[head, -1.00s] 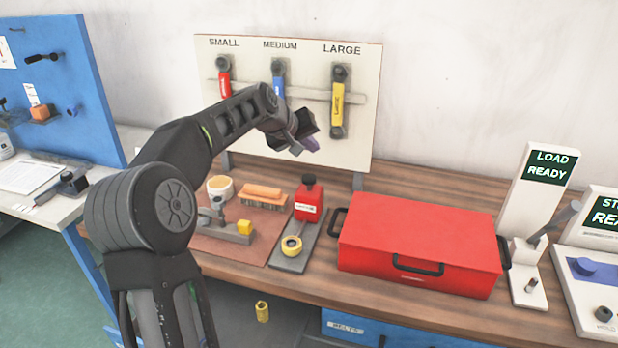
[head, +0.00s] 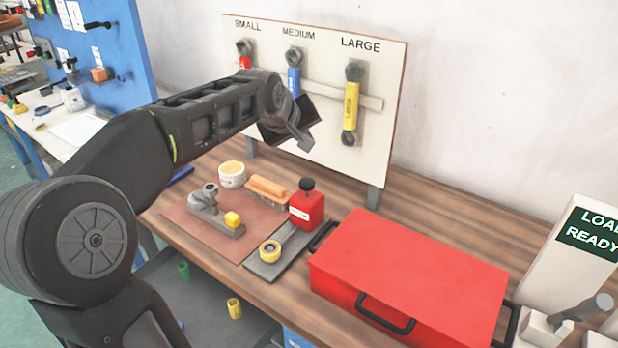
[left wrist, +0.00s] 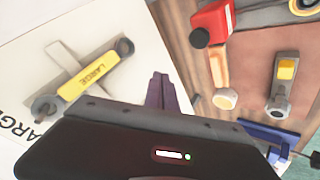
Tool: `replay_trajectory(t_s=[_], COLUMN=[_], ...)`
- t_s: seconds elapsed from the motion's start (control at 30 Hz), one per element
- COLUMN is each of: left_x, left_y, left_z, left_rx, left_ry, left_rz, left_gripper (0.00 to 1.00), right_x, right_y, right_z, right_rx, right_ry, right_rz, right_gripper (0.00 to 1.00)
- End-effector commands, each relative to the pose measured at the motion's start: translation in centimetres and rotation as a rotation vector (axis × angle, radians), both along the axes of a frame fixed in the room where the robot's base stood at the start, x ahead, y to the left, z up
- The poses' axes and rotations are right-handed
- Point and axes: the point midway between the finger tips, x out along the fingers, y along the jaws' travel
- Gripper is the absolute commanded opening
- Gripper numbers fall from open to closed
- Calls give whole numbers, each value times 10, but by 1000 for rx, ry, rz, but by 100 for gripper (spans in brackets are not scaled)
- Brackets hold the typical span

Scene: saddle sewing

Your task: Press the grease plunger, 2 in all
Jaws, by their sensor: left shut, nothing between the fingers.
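The grease plunger appears to be the black knob (head: 306,184) on top of a small red dispenser (head: 306,211). It stands up clear of the dispenser, with nothing touching it. A yellow ring-shaped piece (head: 270,251) lies in front on the same grey plate (head: 262,268). My left gripper (head: 296,138) is shut and empty, above and behind the dispenser, in front of the wrench board. In the left wrist view its purple fingers (left wrist: 161,92) show close together, and the red dispenser (left wrist: 213,22) with its black knob (left wrist: 199,38) lies to their upper right. My right gripper is not in view.
A red toolbox (head: 410,275) stands right of the dispenser. A wrench board (head: 325,60) rises behind, with a yellow large wrench (head: 351,107). Left are a brush (head: 267,188), a white tub (head: 232,175) and a grey tool with a yellow block (head: 232,219). Bare bench lies behind the toolbox.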

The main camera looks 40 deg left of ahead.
Motion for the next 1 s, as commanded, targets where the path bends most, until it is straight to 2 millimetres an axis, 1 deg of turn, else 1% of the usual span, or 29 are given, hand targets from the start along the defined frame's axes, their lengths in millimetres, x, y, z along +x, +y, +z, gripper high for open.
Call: replay_trajectory(t_s=[0.4, 0.57, 0.77, 1.0], left_x=[1, 1, 1, 0], left_y=[0, 0, -2, -5], left_z=[1, -3, -19, -50], left_rx=[-25, -25, -26, -26], left_ry=[-9, -9, -8, -7], left_rz=[26, 26, 27, 28], left_gripper=[0, 0, 0, 0], right_x=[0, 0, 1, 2], right_y=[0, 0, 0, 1], right_z=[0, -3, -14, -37], right_rx=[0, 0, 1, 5], right_ry=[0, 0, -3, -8], right_rz=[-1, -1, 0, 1], right_gripper=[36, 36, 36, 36])
